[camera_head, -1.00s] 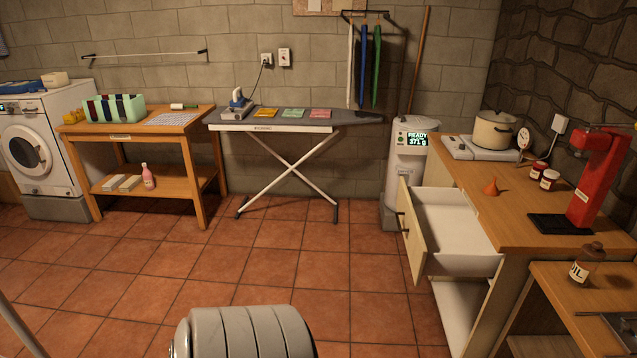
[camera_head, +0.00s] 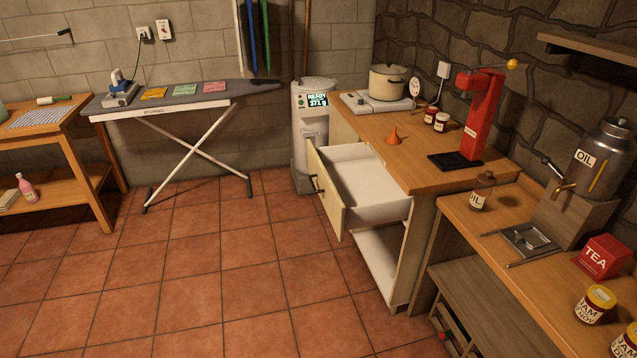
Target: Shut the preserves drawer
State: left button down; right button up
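The preserves drawer (camera_head: 332,186) stands pulled well open from the wooden-topped counter (camera_head: 378,128) at the right of the room. I read no label on the drawer. Neither of my grippers shows in the head view.
A nearer bench holds an oil urn (camera_head: 601,160) and a tea box (camera_head: 603,257). The tiled floor (camera_head: 240,270) before the drawer is clear.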

aim_at(354, 190)
jog(key=i+l, duration=0.35)
jog(key=i, duration=0.15)
jog(key=i+l, duration=0.3)
jog(key=i, duration=0.2)
jog(key=i+l, duration=0.35)
jog(key=i, duration=0.15)
